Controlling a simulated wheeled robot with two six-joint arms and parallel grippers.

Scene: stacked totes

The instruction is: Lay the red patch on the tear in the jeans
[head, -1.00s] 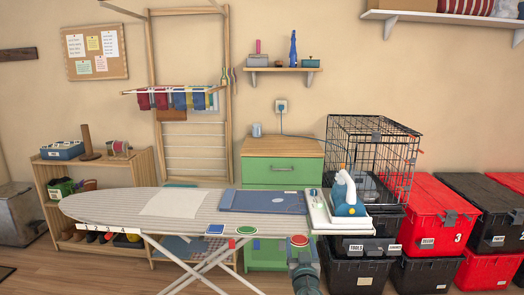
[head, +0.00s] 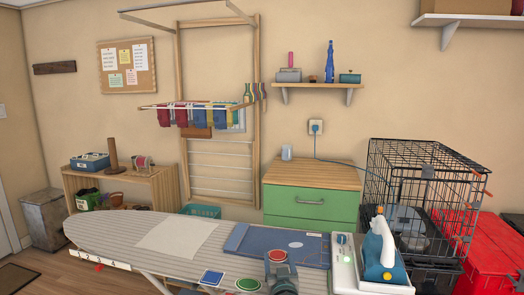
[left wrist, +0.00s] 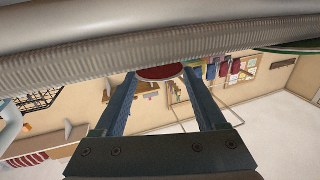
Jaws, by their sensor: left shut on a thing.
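The blue folded jeans (head: 262,246) lie flat on the ironing board (head: 120,228), with a small pale tear (head: 296,245) on them. My left gripper (head: 279,265) is at the board's front edge, just in front of the jeans, shut on the round red patch (head: 278,256). The patch (left wrist: 160,72) also shows between the fingertips in the left wrist view. Whether it still touches the board, I cannot tell. My right gripper is not in view.
A blue patch (head: 211,278) and a green patch (head: 248,285) lie on the front edge, left of my gripper. The iron (head: 380,255) stands on a pale rest (head: 344,262) right of the jeans. A white cloth (head: 176,238) lies to the left.

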